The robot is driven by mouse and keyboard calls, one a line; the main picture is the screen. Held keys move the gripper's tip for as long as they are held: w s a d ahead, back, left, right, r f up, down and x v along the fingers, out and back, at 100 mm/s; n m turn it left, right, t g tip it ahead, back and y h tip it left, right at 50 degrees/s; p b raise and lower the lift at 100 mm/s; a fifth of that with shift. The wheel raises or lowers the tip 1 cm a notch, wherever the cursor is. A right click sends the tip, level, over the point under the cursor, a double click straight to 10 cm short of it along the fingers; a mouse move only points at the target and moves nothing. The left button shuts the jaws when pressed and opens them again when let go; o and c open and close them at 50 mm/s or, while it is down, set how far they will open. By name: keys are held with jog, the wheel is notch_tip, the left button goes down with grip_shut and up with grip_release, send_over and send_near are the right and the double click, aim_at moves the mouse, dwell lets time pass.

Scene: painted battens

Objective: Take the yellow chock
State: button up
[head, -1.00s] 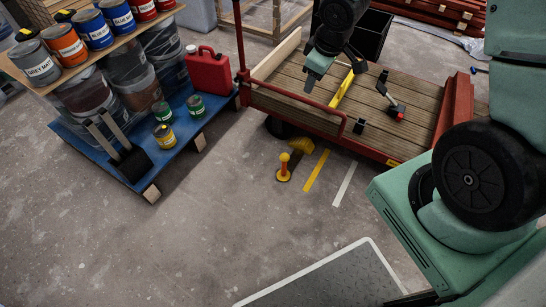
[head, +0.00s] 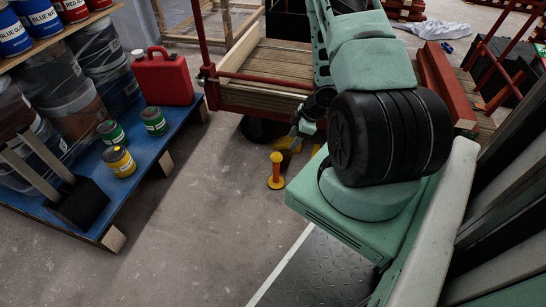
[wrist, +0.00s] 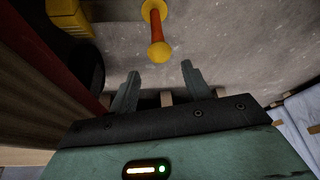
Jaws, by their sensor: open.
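The yellow chock (head: 286,144) is on the floor by the trolley's wheel (head: 258,128), partly hidden by my arm in the head view. In the wrist view a part of the chock (wrist: 69,14) shows at the upper left, cut off by the frame edge, beside the dark wheel. An orange post (head: 276,172) with a yellow ball top and yellow round base stands in front of the chock. In the wrist view the post (wrist: 156,30) lies beyond the gap between the fingertips. My gripper (wrist: 160,76) is open and empty, to the right of the chock there.
The wooden trolley (head: 285,60) with red rails stands behind the chock. At left, a blue pallet (head: 150,185) holds a red canister (head: 163,78), small tins and a black block. The concrete floor between pallet and post is clear.

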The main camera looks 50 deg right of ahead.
aim_at(275, 165)
jog(key=b+x, duration=1.2)
jog(key=x, duration=0.5)
jog(key=shift+d, duration=0.15)
jog(key=shift+r, duration=0.1)
grip_shut()
